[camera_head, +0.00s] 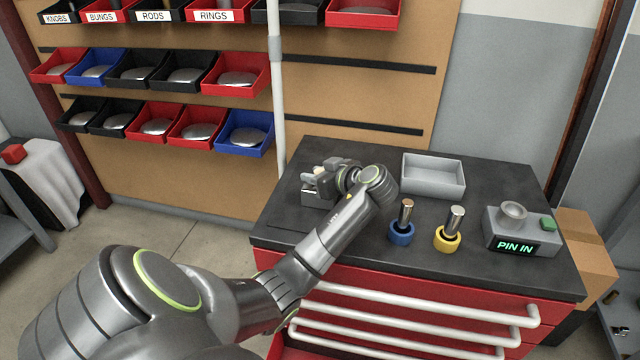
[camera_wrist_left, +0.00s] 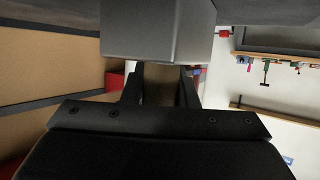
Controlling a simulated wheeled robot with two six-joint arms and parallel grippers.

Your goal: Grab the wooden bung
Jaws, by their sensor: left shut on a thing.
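My left gripper (camera_head: 314,182) is over the left rear of the dark bench top (camera_head: 375,160). In the left wrist view its two fingers (camera_wrist_left: 160,85) are shut on a brown thing, the wooden bung (camera_wrist_left: 159,79). The bung is mostly hidden by the fingers and a grey block (camera_wrist_left: 155,35) right beyond them. In the head view a grey block (camera_head: 312,199) shows by the fingertips, and the bung cannot be made out. I cannot tell whether the bung touches the block. My right gripper is not in view.
A grey tray (camera_head: 434,188) is right of my gripper. A blue ring (camera_head: 401,238) and a yellow ring (camera_head: 447,244) hold upright pins. A "PIN IN" box (camera_head: 515,246) stands at the right. Labelled bins, including BUNGS (camera_head: 103,16), hang at the rear left.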

